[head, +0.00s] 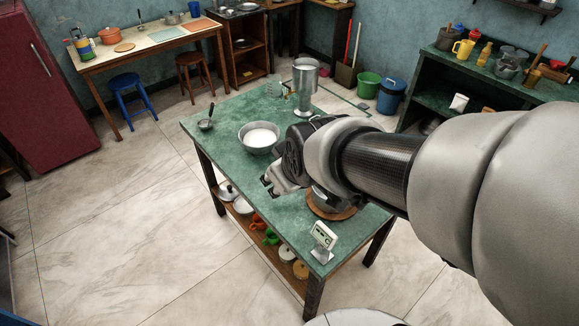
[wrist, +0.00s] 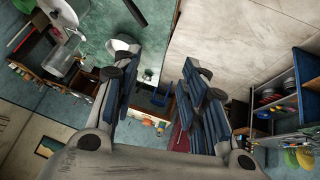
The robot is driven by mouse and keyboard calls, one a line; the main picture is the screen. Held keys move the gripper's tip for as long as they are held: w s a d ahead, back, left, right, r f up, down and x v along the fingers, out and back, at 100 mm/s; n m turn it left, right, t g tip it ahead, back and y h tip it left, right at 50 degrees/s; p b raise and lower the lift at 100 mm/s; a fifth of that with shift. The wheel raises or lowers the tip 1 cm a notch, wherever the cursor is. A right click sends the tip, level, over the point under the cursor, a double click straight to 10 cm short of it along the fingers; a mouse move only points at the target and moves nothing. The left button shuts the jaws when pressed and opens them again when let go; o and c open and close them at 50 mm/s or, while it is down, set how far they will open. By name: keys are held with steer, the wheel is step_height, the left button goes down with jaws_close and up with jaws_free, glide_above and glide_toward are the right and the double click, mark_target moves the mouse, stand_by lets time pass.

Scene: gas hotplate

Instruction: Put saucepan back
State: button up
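My gripper (head: 271,184) is above the front left part of the green table (head: 215,160). In the wrist view its fingers stand apart with nothing held between them (wrist: 162,100). A small metal pan or ladle with a dark handle (head: 206,123) is at the table's far left corner; I cannot tell which. A grey pot (head: 325,202) sits on a round wooden board (head: 332,213), partly hidden by my gripper and arm. A small metal pan (head: 172,18) stands on the back table. I cannot tell which of these is the saucepan.
A metal bowl of white contents (head: 259,138) and a tall metal cylinder on a stand (head: 305,88) are on the green table. A small display (head: 323,236) stands at its near corner. A hotplate (head: 240,8) is at the back. The floor to the left is clear.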

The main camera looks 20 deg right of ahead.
steer(key=s+r+m+g, duration=0.2)
steer(key=s+r+m, duration=0.1)
steer(key=s, duration=1.3)
steer(key=shift+r+m+g, duration=0.15)
steer(key=shift+m+g, duration=0.15)
steer(key=shift+w, duration=0.1)
steer(key=shift+f+b, duration=0.5)
